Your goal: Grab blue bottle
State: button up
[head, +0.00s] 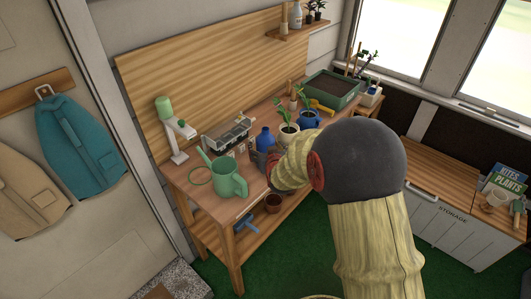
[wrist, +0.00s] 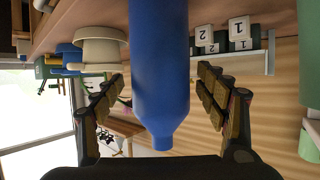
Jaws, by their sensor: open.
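The blue bottle (head: 265,139) stands on the wooden workbench (head: 203,188) in the head view, behind my gripper (head: 262,161). In the wrist view, which is upside down, the blue bottle (wrist: 160,60) fills the middle, with its neck toward the bottom of the picture. My gripper (wrist: 160,82) is open, with one finger on each side of the bottle. Gaps show between the bottle and both fingers. My arm hides part of the bench front and the bottle's lower part in the head view.
A green watering can (head: 229,179) stands left of the bottle. Calendar blocks (wrist: 222,38) sit on a small rack beside it. A white plant pot (head: 288,137) and a blue pot (head: 309,120) stand to the right. A planter box (head: 333,91) is farther back.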

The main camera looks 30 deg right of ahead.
jog(key=shift+w+d+f, duration=0.15)
jog(key=shift+w, duration=0.3)
jog(key=shift+c, duration=0.4)
jog(key=c, duration=1.4)
